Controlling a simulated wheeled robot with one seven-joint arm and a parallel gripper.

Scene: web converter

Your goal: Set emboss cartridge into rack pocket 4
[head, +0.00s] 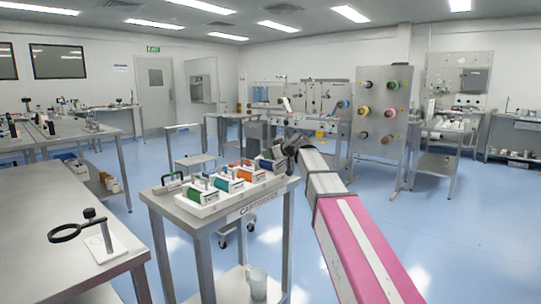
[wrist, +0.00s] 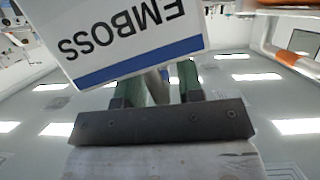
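The emboss cartridge shows in the wrist view as a white label (wrist: 130,35) reading EMBOSS upside down, with a blue stripe, tilted, right at my fingertips. My gripper (wrist: 161,84) has two green-padded fingers, a narrow grey part between them; it appears shut on the cartridge. In the head view my gripper (head: 284,152) is at the right end of the rack, with a dark grey piece (head: 271,161) just below it. The white rack (head: 212,211) holds several cartridges with green, orange, blue and red parts. Contact between the held cartridge and the rack cannot be made out.
A steel table (head: 45,225) with a black ring stand (head: 95,235) is at the left. Blue floor (head: 450,230) is open at the right.

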